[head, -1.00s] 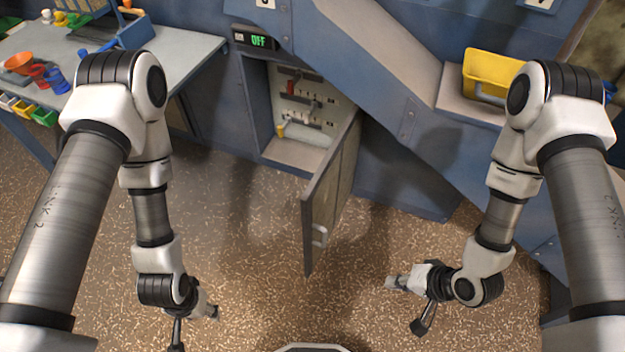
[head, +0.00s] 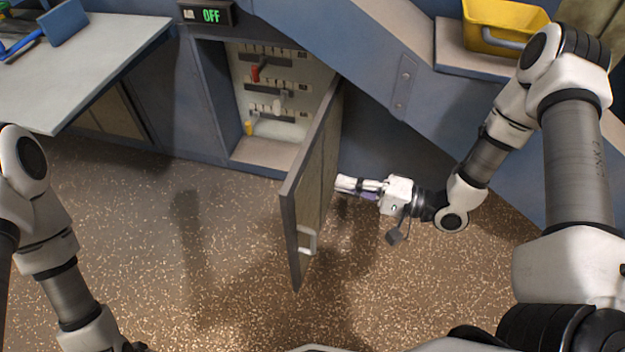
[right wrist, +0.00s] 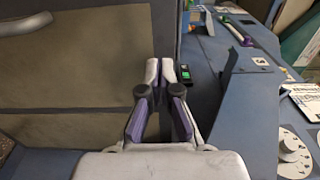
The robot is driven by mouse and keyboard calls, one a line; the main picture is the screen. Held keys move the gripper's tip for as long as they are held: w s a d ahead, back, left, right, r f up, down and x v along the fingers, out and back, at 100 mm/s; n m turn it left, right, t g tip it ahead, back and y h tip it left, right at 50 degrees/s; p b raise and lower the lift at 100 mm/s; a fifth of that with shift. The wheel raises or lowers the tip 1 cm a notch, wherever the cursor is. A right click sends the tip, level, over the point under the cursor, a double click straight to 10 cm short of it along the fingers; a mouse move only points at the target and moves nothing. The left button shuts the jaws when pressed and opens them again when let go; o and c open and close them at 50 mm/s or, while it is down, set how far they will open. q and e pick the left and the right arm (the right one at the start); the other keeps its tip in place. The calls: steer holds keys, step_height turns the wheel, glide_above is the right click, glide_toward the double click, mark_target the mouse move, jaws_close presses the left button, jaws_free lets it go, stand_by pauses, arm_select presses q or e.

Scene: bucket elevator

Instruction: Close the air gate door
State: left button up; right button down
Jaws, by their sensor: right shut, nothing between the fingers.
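The air gate door (head: 318,172) stands wide open, hinged at the right side of the cabinet opening and swung out toward me. In the right wrist view the shut fingers (right wrist: 168,70) are in front of the door panel (right wrist: 85,75), with the handle (right wrist: 26,23) at upper left. My left gripper is out of the frame.
The open cabinet (head: 275,152) holds several switch levers. A display (head: 206,14) reads OFF above it. A table (head: 85,75) stands at left and a yellow bin (head: 500,25) on a ledge at right. Floor left of the door is clear.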

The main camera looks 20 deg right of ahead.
mark_target(301, 173)
steer(key=b+x, duration=0.1)
steer(key=x, duration=0.6)
steer(key=shift+w+a, duration=0.1)
steer(key=shift+a, duration=0.05)
